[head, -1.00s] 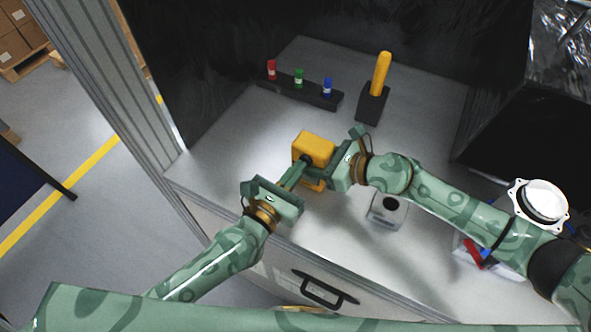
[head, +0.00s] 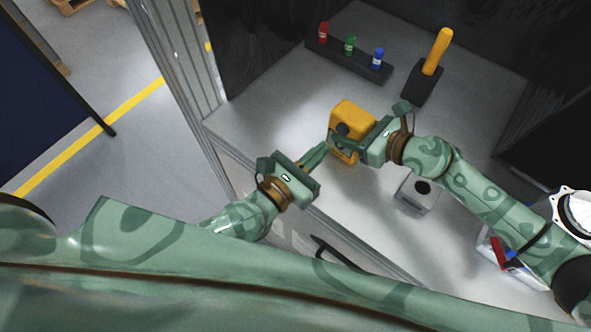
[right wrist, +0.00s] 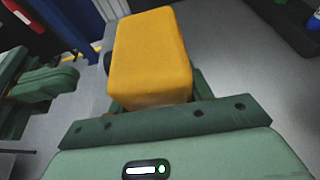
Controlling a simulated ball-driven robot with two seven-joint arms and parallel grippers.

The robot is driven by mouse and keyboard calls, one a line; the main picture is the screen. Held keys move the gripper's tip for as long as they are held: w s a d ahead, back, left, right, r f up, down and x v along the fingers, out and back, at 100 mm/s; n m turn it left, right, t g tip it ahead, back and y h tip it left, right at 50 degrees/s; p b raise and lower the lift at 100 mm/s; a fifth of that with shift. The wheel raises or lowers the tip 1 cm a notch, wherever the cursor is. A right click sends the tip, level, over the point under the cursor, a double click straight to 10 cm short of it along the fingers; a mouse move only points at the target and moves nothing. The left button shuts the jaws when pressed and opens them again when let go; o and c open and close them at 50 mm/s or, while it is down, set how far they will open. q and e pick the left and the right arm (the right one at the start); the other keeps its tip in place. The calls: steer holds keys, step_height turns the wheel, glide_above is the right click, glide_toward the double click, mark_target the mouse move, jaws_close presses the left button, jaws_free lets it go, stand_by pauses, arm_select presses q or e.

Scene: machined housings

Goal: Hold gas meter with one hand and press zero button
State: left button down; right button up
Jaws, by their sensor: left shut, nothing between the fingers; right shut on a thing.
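The yellow gas meter (head: 352,115) is held above the table toward its left side. It has a dark round part (head: 342,131) on the face turned to my left gripper; I cannot make out the zero button. My right gripper (head: 352,145) is shut on the meter from the right. In the right wrist view the meter (right wrist: 151,55) stands up beyond the green gripper body, which hides its lower end. My left gripper (head: 322,150) is shut and empty, its fingertips close to the meter's face, with a small gap apparent.
A dark rack (head: 348,62) with red, green and blue small containers stands at the back. Right of it is a yellow-handled tool in a black holder (head: 422,83). A grey box with a dark round hole (head: 414,194) sits below my right arm. The table's left edge is near.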

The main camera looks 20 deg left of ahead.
steer(key=shift+w+d, duration=0.15)
arm_select(q)
steer(key=v, duration=0.7)
steer(key=shift+s, duration=0.25)
steer(key=shift+a, duration=0.1)
arm_select(e)
steer(key=o, duration=1.2)
steer(key=shift+o, duration=0.2)
steer(key=shift+d, duration=0.1)
